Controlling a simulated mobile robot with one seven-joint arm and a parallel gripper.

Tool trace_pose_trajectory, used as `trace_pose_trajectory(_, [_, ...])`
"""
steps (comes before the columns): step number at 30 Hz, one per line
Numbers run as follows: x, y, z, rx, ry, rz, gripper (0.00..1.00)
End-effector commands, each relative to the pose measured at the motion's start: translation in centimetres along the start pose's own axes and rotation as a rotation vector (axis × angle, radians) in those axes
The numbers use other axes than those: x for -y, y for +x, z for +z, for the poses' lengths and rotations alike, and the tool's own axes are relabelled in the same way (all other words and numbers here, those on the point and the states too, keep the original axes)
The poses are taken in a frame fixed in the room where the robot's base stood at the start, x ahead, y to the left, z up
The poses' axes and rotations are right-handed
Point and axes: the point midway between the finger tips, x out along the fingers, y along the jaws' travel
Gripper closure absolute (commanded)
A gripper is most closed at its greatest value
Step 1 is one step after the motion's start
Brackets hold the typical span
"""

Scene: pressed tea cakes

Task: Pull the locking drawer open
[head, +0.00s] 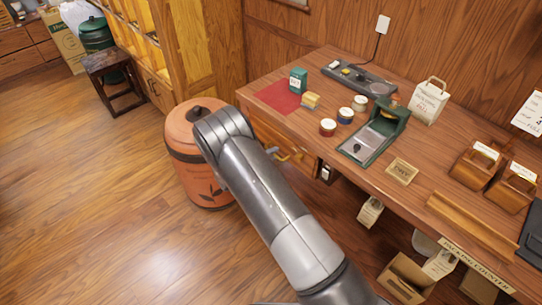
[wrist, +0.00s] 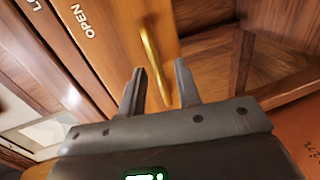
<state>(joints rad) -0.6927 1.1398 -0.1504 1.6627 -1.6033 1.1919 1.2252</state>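The locking drawer (head: 301,158) is a wooden front under the counter's left part in the head view, partly hidden by my arm. Its brass handle (wrist: 150,50) is a curved bar in the wrist view. The drawer's wooden front (wrist: 120,40) also shows there, beside the lettering "OPEN" and a cut-off "LO". My gripper (wrist: 160,68) is open, with one finger on each side of the handle's lower part. I cannot tell whether either finger touches it. In the head view my gripper (head: 275,152) is small at the drawer front, mostly behind my arm. How far the drawer stands out is unclear.
An orange canister (head: 185,165) stands on the floor just left of my arm. The counter top (head: 330,75) holds tins, a green device and a paper bag (head: 429,100). A cardboard box (head: 408,275) sits below right. The floor at left is clear.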

Motion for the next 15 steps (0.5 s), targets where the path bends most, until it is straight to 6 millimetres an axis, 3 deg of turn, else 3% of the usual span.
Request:
trace_pose_trajectory(3, [0.0, -0.02, 0.0, 0.0, 0.0, 0.0, 0.7])
trace_pose_trajectory(15, [0.01, -0.05, 0.0, 0.0, 0.0, 0.0, 1.0])
